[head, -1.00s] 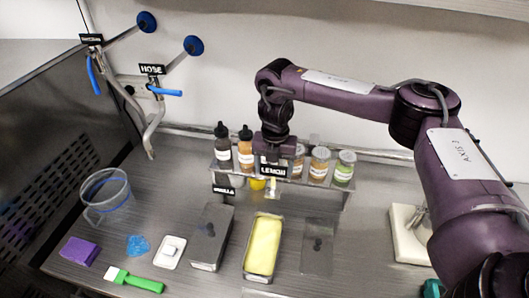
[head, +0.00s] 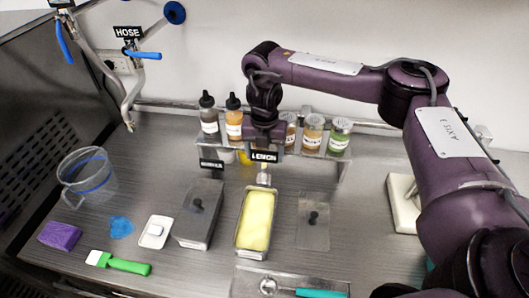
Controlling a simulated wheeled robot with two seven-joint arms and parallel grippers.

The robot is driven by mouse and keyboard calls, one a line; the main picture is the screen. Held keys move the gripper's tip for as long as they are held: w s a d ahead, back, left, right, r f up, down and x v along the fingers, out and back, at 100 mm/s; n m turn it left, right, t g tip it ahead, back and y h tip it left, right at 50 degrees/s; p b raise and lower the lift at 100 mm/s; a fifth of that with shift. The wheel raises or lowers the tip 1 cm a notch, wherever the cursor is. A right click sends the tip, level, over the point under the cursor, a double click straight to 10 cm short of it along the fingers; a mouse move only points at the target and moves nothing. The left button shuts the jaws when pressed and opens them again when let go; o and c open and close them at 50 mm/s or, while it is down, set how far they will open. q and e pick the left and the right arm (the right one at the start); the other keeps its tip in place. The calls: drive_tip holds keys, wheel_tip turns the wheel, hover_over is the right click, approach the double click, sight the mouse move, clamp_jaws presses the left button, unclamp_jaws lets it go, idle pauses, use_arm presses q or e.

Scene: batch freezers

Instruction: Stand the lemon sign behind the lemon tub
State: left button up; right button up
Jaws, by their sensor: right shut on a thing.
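The lemon sign (head: 264,156) is a small black plate with white LEMON lettering on a pale stem and foot. My right gripper (head: 264,138) points down and is shut on it from above. The sign is upright, just behind the far end of the lemon tub (head: 239,235), a long metal tub filled with pale yellow. Whether the sign's foot touches the counter, I cannot tell. My gripper's fingertips are mostly hidden behind the plate. My left gripper is not in view.
A bottle rack (head: 325,150) stands close behind the sign. A second black sign (head: 211,164) stands left, behind a lidded dark tub (head: 195,238). A clear lid (head: 314,222) lies right of the lemon tub. A teal-handled scoop (head: 318,293) lies in front.

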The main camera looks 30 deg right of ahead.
sight(264, 176)
drive_tip(key=shift+f+b, duration=0.6)
drive_tip(key=shift+f, duration=0.35)
drive_tip(key=shift+f+b, duration=0.85)
drive_tip(key=shift+f, duration=1.1)
drive_tip(key=o, duration=1.4)
drive_tip(key=shift+o, duration=0.3)
drive_tip(key=shift+r, duration=0.1)
drive_tip(key=shift+r+p, duration=2.05)
drive_tip(key=shift+r, duration=0.15)
drive_tip(key=shift+r+p, duration=2.3)
drive_tip(key=shift+p, duration=0.15)
